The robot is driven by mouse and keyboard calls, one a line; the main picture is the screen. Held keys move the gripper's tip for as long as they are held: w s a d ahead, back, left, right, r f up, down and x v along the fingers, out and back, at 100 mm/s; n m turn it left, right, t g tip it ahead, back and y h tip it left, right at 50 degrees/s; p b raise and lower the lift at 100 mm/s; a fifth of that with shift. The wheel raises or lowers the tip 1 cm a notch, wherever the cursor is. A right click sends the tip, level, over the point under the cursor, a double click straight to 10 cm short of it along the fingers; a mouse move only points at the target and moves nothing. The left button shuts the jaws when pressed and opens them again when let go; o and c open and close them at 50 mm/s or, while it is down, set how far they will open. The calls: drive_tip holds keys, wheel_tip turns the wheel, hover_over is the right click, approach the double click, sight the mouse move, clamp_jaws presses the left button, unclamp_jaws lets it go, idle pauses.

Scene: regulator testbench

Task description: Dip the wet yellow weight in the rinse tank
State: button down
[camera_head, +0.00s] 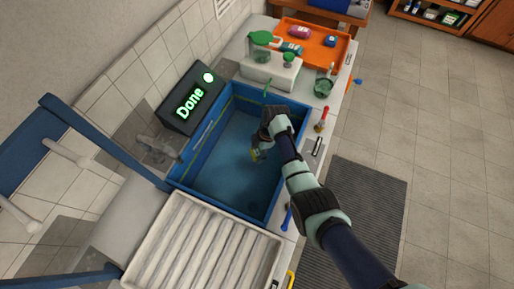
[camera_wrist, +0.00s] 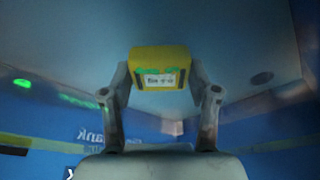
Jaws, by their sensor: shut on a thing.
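The yellow weight (camera_wrist: 160,68) is between the two fingers of my gripper (camera_wrist: 160,88) in the wrist view. It has a pale label with dark marks and some green on its front. In the head view my gripper (camera_head: 257,153) is inside the blue rinse tank (camera_head: 296,121), shut on the weight, and only a little yellow shows there. The tank holds bluish water or has a blue floor; I cannot tell whether the weight is under the surface. The wrist view shows the tank's blue wall and blurred, mirrored lettering.
A black display (camera_head: 190,97) reading "Done" with a lit green round light stands at the tank's left edge. A ribbed white drainer (camera_head: 200,250) adjoins the near side. An orange tray (camera_head: 335,45) and a white dispenser unit (camera_head: 270,72) stand beyond the tank. A red-handled tool (camera_head: 324,120) lies right.

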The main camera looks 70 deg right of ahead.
drive_tip(key=shift+s+r+p, duration=0.1)
drive_tip(key=shift+s+p, duration=0.6)
drive_tip(key=shift+s, duration=0.35)
drive_tip(key=shift+w, duration=0.15)
drive_tip(key=shift+w+b, duration=0.2)
drive_tip(key=shift+b, duration=0.25)
drive_tip(key=shift+w+d+b, duration=0.1)
drive_tip(key=shift+w+b, duration=1.25)
drive_tip(key=shift+w, duration=0.75)
drive_tip(key=shift+s+r+p, duration=0.1)
drive_tip(key=shift+s+p, duration=1.8)
drive_tip(key=shift+s, duration=0.55)
drive_tip(key=shift+f, duration=0.2)
